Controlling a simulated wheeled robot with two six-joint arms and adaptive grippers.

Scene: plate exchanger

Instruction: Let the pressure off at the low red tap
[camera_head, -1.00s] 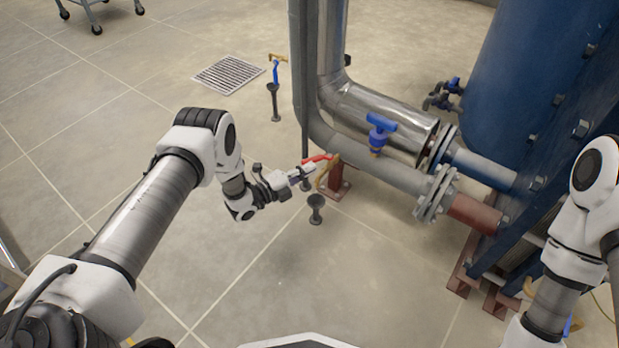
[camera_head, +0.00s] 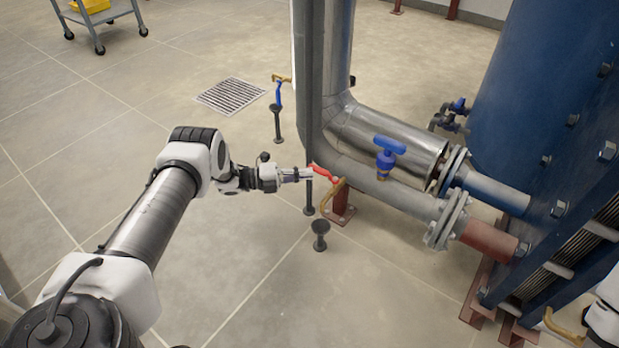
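The low red tap (camera_head: 324,173) has a red lever on a brass body and spout (camera_head: 331,195), close beside the grey vertical pipe. A black funnel (camera_head: 320,230) stands on the floor below the spout. My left gripper (camera_head: 308,174) is at the left end of the red lever, level with it. Its fingers are small in the picture; I cannot tell whether they touch the lever or how far they are open.
A blue-handled tap (camera_head: 277,92) stands farther back over another funnel, near a floor grate (camera_head: 231,96). The blue exchanger (camera_head: 550,240) fills the right. The floor at left is free.

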